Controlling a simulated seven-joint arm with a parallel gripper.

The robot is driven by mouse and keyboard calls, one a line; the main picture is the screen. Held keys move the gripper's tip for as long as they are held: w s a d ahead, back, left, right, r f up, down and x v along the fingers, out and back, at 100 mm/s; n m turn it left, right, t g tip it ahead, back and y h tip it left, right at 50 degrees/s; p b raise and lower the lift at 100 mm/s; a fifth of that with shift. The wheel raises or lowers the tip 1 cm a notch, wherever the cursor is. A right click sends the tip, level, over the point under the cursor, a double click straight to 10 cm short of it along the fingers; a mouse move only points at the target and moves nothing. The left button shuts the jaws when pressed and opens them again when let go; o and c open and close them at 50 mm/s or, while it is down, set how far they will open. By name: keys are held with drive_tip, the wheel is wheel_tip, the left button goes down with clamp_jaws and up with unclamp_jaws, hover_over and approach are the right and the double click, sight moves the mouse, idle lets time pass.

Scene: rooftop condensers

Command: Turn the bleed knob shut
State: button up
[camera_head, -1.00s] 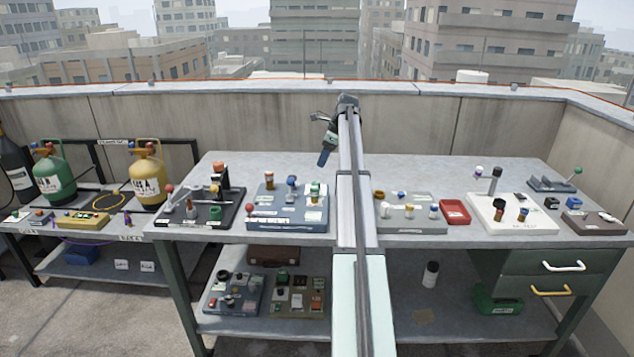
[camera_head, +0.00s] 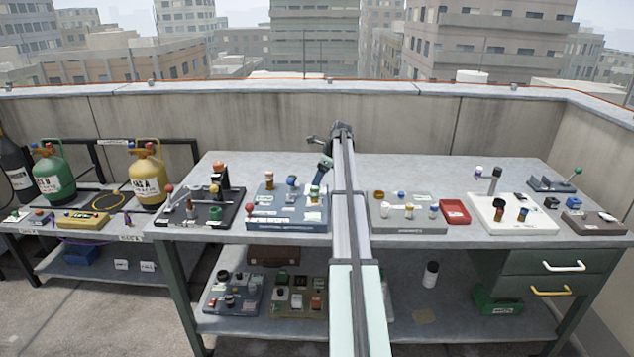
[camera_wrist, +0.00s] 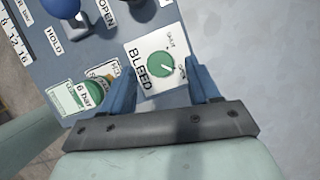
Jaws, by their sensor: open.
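The bleed knob (camera_wrist: 163,64) is a round green knob on a white plate lettered BLEED, SHUT and OPEN. In the wrist view its pale pointer mark seems to lean towards the OPEN side. The knob is on the blue panel (camera_head: 262,222), on the bench left of my arm. My gripper (camera_head: 322,170) is over the back right part of this panel. In the wrist view its two blue fingers are open, one to each side of the knob, with nothing between them held. I cannot tell the height gap. In the head view I cannot make out the knob.
On the same panel are a green 6 bar gauge (camera_wrist: 85,96) close to the left finger and a blue ball-topped handle (camera_wrist: 60,8). A black board (camera_head: 180,215) stands left and a grey panel (camera_head: 405,226) right. The bench behind is clear.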

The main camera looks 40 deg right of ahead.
drive_tip(key=shift+x, duration=1.2)
drive_tip(key=c, duration=1)
drive_tip(key=shift+c, duration=0.2)
